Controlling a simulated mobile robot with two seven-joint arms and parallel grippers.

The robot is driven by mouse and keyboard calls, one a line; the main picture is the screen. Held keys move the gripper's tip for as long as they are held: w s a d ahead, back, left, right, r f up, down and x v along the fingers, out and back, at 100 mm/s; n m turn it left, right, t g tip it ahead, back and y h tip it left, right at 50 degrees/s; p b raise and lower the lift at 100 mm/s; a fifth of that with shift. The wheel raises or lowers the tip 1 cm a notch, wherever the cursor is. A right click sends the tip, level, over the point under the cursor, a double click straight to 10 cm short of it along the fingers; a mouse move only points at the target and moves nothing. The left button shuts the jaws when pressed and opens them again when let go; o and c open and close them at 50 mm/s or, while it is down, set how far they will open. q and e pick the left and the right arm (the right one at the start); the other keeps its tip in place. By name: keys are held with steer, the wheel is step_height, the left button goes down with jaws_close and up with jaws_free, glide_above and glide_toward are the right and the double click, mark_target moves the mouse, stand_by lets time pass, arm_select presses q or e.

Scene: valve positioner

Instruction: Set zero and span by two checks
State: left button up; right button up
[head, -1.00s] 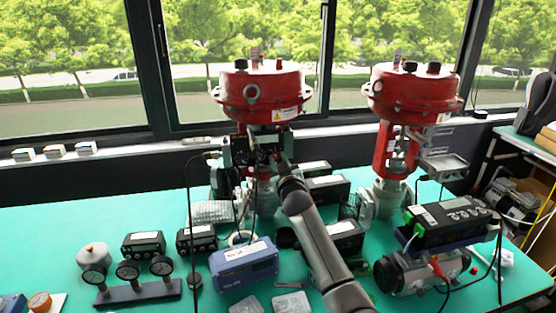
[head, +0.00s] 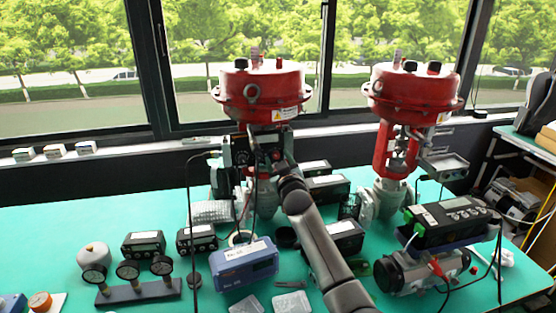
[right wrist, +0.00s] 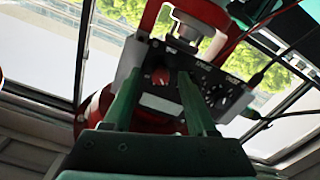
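Two red valve actuators stand at the back of the bench, a left one (head: 262,92) and a right one (head: 412,92). A dark positioner with a labelled panel is mounted on the left valve; it shows in the right wrist view (right wrist: 212,80). My right gripper (right wrist: 160,82) has its two green fingers apart in front of this positioner, with a small red part visible between them. I cannot tell whether the fingers touch the panel. In the head view my right arm partly hides the left valve's yoke and positioner. My left gripper is not in view.
A blue device (head: 244,264) lies at front centre. A gauge stand (head: 140,293) and several black instruments are at left. A black instrument (head: 450,222) sits on a grey actuator (head: 420,270) at right.

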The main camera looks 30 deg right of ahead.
steer(key=shift+s, duration=0.1)
steer(key=v, duration=1.2)
steer(key=shift+s, duration=0.2)
steer(key=shift+f, duration=0.1)
stand_by(0.4)
